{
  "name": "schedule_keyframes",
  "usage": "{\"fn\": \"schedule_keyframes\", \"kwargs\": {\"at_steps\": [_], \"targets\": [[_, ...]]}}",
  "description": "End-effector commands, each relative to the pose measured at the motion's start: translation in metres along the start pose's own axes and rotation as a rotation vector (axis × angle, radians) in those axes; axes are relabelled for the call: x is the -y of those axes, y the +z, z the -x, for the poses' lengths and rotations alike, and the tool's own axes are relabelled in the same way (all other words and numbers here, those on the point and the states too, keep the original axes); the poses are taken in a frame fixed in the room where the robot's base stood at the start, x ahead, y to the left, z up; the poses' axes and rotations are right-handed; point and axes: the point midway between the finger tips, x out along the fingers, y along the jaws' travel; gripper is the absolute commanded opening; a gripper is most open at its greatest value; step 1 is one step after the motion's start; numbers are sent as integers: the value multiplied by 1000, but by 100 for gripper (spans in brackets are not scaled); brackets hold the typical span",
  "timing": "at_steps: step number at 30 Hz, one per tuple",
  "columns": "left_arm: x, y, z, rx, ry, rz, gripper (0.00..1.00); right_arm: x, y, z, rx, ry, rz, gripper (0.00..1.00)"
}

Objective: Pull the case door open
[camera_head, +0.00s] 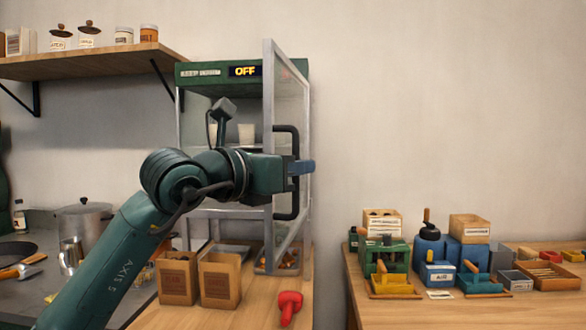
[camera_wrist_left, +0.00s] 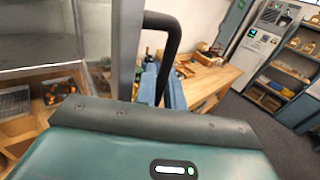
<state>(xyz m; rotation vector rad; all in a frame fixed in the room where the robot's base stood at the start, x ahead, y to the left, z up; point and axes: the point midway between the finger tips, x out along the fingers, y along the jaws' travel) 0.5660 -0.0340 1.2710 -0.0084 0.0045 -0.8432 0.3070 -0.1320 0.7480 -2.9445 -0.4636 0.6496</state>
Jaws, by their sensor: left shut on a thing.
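The case (camera_head: 212,72) has a green top with a lit "OFF" display and stands on the wooden counter. Its glass door (camera_head: 268,90), framed in grey metal, stands swung out from the front, at an angle to the case. The black door handle (camera_head: 289,130) is on the door's outer side. My left gripper (camera_head: 303,167) reaches across the door frame and is shut on the handle, its blue fingers around the upright bar. In the left wrist view the handle (camera_wrist_left: 163,21) rises beside the door frame (camera_wrist_left: 127,45). My right gripper is not in view.
Two paper bags (camera_head: 220,280) and a red scoop-like tool (camera_head: 290,307) are on the counter below the door. A tray of chestnuts (camera_head: 263,268) sits under the case. A second table (camera_head: 400,312) with boxes and tools stands at right, beyond a gap.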

Motion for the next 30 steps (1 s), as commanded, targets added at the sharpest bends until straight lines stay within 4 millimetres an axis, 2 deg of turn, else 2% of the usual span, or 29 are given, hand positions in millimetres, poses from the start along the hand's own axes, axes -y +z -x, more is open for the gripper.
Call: {"fn": "schedule_keyframes", "kwargs": {"at_steps": [18, 19, 23, 30], "targets": [[1, 1, -1, 3, -7, 0, 0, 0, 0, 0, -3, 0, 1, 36], [1, 1, -1, 3, -7, 0, 12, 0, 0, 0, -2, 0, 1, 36], [1, 1, -1, 2, -6, 0, 23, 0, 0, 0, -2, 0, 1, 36], [0, 0, -1, 1, -5, 0, 24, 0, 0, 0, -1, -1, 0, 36]]}}
